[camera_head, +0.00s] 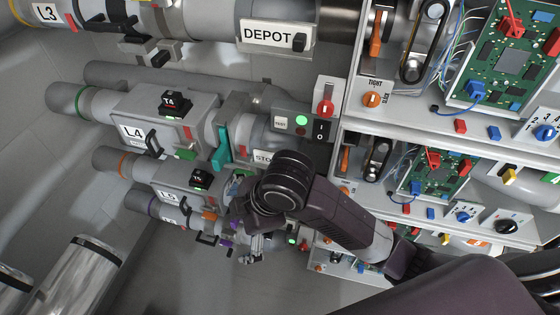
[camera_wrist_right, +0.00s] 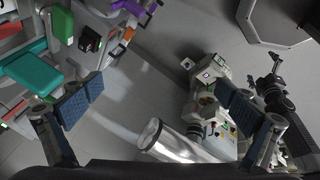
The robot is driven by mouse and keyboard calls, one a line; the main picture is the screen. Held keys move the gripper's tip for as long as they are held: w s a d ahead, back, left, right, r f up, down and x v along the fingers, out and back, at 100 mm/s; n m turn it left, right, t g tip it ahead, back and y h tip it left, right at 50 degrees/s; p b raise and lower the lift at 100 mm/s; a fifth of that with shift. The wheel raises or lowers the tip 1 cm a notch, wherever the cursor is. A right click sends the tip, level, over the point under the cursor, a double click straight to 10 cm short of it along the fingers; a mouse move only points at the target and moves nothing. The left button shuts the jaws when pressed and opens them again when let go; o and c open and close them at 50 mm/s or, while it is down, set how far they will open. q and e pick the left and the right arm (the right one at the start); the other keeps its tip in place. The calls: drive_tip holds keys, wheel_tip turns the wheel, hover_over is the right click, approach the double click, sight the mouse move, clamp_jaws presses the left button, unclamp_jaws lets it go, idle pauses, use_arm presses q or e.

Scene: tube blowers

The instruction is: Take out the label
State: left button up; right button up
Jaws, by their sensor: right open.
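Several white labels show in the head view, and I cannot tell which one the task means. A DEPOT label (camera_head: 270,37) is on the top tube, and a partly hidden label beginning "STO" (camera_head: 263,157) is behind my right arm. Smaller labels read L3 (camera_head: 45,13), L4 (camera_head: 131,132) and L5 (camera_head: 168,196). My right gripper (camera_head: 256,245) is low beside the lower tubes, partly hidden by its own wrist. In the right wrist view, its blue-padded fingers (camera_wrist_right: 160,108) are wide apart with nothing between them.
Shelves with circuit boards (camera_head: 510,50), switches and knobs stand on the right. A teal handle (camera_head: 221,145) sticks out by the L4 tube; it also shows in the wrist view (camera_wrist_right: 33,75).

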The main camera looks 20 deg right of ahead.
drive_tip(key=w+d+r+n+h, duration=0.6)
drive_tip(key=w+d+r+n, duration=0.3)
drive_tip(key=d+r+n, duration=0.25)
drive_tip(key=p+x, duration=0.2)
drive_tip(key=x, duration=0.5)
drive_tip(key=shift+f+h, duration=0.15)
drive_tip(key=shift+h, duration=0.15)
drive_tip(key=shift+a, duration=0.15)
drive_tip(key=shift+c, duration=0.4)
drive_tip(key=c, duration=1.1)
